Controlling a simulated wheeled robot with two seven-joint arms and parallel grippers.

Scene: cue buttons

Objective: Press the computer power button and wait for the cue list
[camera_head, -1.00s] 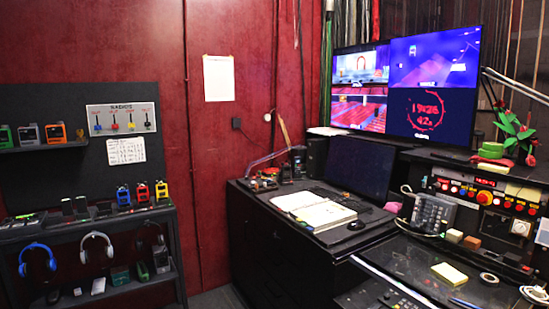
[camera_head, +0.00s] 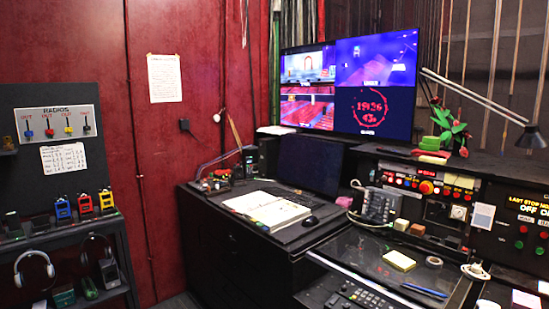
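A dark computer screen (camera_head: 309,164) stands on the black desk in the middle of the view, and nothing shows on it. A keyboard lies in front of it, partly covered by an open book (camera_head: 268,210). A dark box (camera_head: 249,160), perhaps a speaker or the computer, stands left of the screen. I cannot make out a power button on it. Neither of my grippers is in view.
A lit monitor (camera_head: 350,84) with several camera pictures and a red clock hangs above the desk. A button panel (camera_head: 428,187) and a telephone (camera_head: 380,205) are at right. A radio shelf (camera_head: 70,226) stands at left. A lamp (camera_head: 490,107) reaches over the right side.

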